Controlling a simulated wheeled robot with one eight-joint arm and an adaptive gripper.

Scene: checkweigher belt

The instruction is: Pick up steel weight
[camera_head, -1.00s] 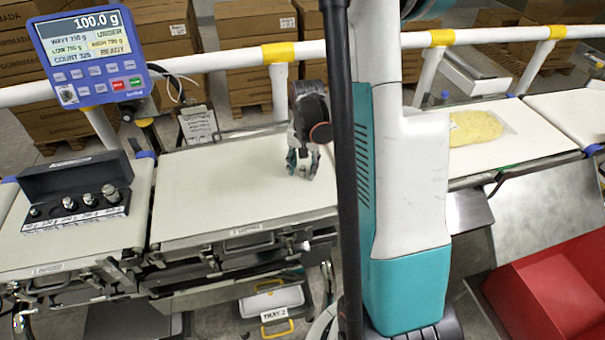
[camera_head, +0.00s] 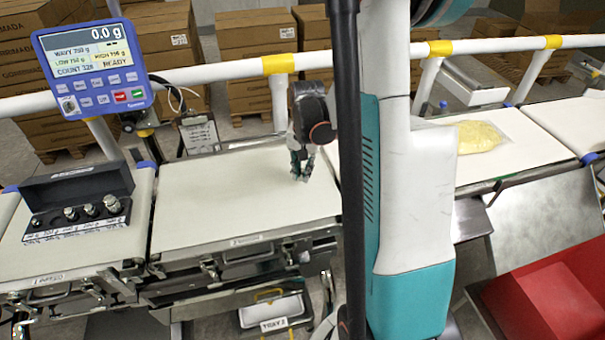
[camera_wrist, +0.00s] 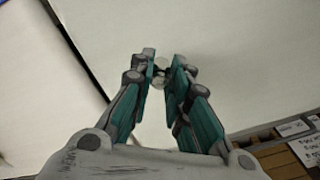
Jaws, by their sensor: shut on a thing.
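My gripper (camera_head: 302,168) hangs over the white middle belt plate (camera_head: 215,195). In the wrist view its two teal-lined fingers (camera_wrist: 160,75) are closed on a small steel weight (camera_wrist: 159,79), of which only a bright rounded part shows between the tips. In the head view the held weight is too small and covered by the fingers to make out. I cannot tell exactly how high it is above the plate. The display (camera_head: 95,58) reads 0.0 g.
A black weight box (camera_head: 80,183) with several steel weights stands on the left belt section. A bag of yellow food (camera_head: 478,136) lies on the right belt. A red bin (camera_head: 550,300) is at lower right. A white rail (camera_head: 215,72) runs behind. The middle plate is otherwise clear.

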